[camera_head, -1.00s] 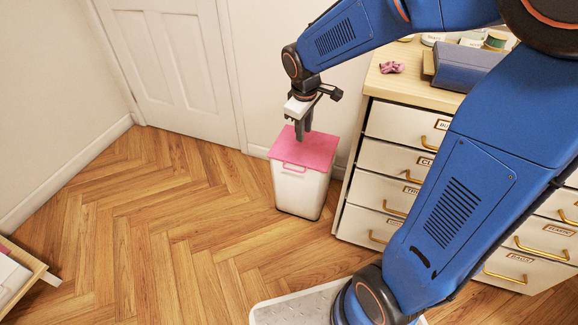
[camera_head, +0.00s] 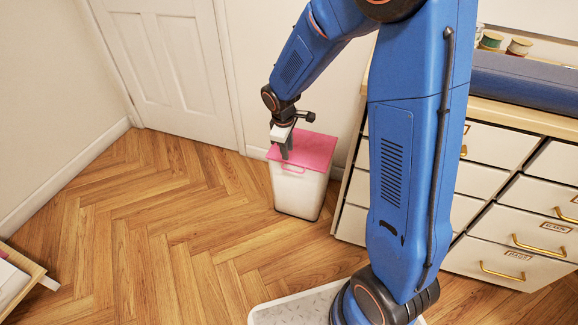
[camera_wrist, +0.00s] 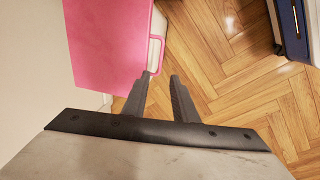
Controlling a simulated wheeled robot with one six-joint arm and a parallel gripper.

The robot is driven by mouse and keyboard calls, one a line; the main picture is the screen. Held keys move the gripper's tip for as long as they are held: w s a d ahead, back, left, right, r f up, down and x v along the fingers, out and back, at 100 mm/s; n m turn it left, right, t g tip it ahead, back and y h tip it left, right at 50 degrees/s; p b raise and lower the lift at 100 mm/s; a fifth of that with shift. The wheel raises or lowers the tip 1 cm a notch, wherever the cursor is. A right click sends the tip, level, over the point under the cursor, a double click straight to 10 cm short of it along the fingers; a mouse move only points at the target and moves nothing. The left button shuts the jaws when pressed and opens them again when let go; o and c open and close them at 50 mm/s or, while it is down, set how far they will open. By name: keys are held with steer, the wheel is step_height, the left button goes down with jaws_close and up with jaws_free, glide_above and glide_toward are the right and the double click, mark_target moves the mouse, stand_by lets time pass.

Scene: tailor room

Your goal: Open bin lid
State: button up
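The bin (camera_head: 298,192) is white with a flat pink lid (camera_head: 312,146), which lies shut on it. A thin pink handle (camera_head: 293,170) sticks out at the lid's front edge. My gripper (camera_head: 286,157) points down over the lid's front left part in the head view. In the wrist view the pink lid (camera_wrist: 108,45) fills the upper left and its handle (camera_wrist: 156,53) is at its right edge. My gripper's two fingers (camera_wrist: 160,76) are apart with nothing between them. Their tips are close to the handle's lower end; whether they touch it is unclear.
A white drawer cabinet (camera_head: 500,210) with gold handles stands right of the bin, partly hidden by my arm. A white door (camera_head: 165,60) and wall are behind. An open drawer or tray (camera_head: 15,280) is at lower left. The wood floor (camera_head: 150,220) is clear.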

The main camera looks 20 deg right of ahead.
mark_target(290, 170)
steer(key=f, duration=0.3)
steer(key=w+f, duration=0.1)
steer(key=f, duration=0.3)
steer(key=d+f, duration=0.1)
steer(key=f, duration=0.2)
steer(key=shift+w+f, duration=0.15)
steer(key=shift+w, duration=0.05)
jaws_close()
stand_by(1.1)
